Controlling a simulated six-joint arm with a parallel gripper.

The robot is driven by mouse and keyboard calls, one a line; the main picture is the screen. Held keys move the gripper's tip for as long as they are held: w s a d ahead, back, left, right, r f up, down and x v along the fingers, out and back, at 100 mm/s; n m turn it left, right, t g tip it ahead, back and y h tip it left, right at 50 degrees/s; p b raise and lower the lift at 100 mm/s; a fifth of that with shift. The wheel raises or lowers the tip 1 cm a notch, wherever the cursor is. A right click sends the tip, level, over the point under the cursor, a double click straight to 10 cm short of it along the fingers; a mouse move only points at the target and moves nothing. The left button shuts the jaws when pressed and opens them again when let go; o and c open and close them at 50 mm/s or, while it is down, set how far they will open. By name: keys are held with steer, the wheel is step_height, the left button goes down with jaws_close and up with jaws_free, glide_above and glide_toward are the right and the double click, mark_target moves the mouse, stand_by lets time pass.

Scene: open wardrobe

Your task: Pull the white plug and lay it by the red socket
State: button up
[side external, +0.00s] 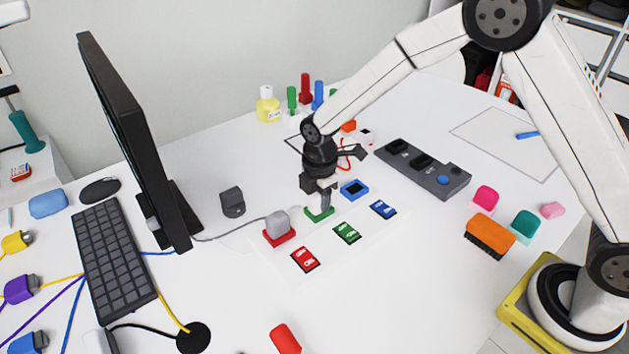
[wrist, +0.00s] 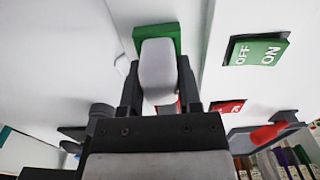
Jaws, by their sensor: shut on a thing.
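My gripper (side external: 321,196) points down over the green socket (side external: 319,214) in the side view. In the wrist view, its two fingers (wrist: 158,95) are shut on a white plug (wrist: 157,68), one on each side. The plug's far end overlaps the green socket (wrist: 170,32); I cannot tell whether it is seated. In the side view the fingers mostly hide this plug. The red socket (side external: 279,239), left of the green one, has a light grey plug (side external: 277,222) on it, with a cord running left.
A blue socket (side external: 354,189) is at the right of the row. Red (side external: 305,259), green (side external: 347,232) and blue (side external: 383,209) switches lie in front. A dark grey block (side external: 232,202) and a monitor (side external: 135,140) stand left. The white table front is mostly clear, except a red object (side external: 285,339).

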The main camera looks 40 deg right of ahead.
jaws_close()
steer(key=shift+r, duration=1.45)
stand_by(1.6)
steer(key=shift+r, duration=1.8)
steer(key=shift+r, duration=0.15)
